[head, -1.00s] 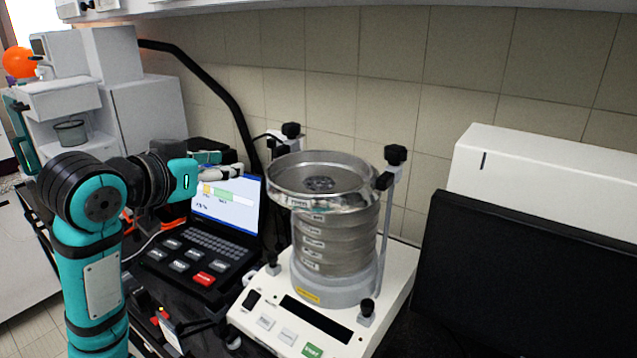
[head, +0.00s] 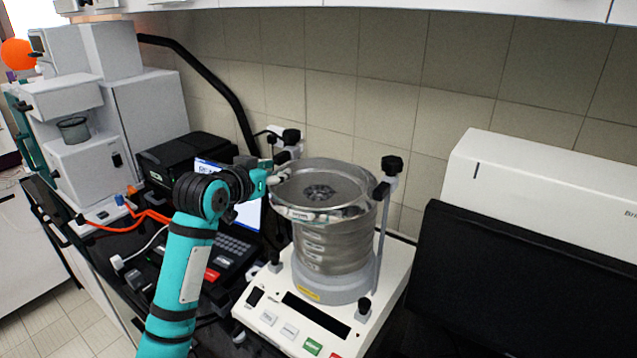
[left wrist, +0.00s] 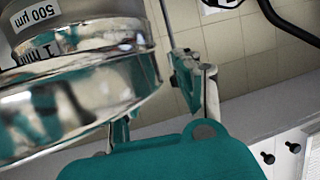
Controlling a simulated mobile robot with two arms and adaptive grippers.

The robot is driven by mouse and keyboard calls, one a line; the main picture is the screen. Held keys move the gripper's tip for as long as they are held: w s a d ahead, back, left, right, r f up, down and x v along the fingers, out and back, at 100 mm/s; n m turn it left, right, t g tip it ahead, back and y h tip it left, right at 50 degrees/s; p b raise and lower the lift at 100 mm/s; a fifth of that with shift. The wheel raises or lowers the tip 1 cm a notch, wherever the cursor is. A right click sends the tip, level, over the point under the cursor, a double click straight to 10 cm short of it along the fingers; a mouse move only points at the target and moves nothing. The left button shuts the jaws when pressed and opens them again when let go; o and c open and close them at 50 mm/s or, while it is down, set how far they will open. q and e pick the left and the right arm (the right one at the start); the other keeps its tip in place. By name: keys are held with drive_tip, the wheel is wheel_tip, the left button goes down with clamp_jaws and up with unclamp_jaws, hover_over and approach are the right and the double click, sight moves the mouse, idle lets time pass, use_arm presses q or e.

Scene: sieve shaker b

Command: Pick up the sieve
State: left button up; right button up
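The top sieve (head: 345,212), a wide shiny metal ring, sits on a stack of narrower sieves (head: 318,243) on the white shaker (head: 292,322). My left gripper (head: 277,171) is at its upper left rim; whether it touches cannot be told. In the left wrist view the sieve's curved metal wall (left wrist: 70,100) fills the left side, with a "500 µm" label above. There the teal gripper body is at the bottom; its fingers (left wrist: 165,112) look apart, one partly hidden by the sieve wall, with nothing visibly held. My right gripper is not in view.
Shaker rods with black knobs (head: 391,165) stand either side of the stack. A keypad device with a screen (head: 228,242) lies behind my left arm. A black panel (head: 520,280) and white box (head: 545,190) fill the right. The tiled wall is close behind.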

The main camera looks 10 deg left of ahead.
use_arm(q)
drive_tip(key=shift+w+d+f, duration=0.1)
drive_tip(key=shift+w+f, duration=0.1)
drive_tip(key=shift+w, duration=0.35)
clamp_jaws()
drive_tip(key=shift+r, duration=0.1)
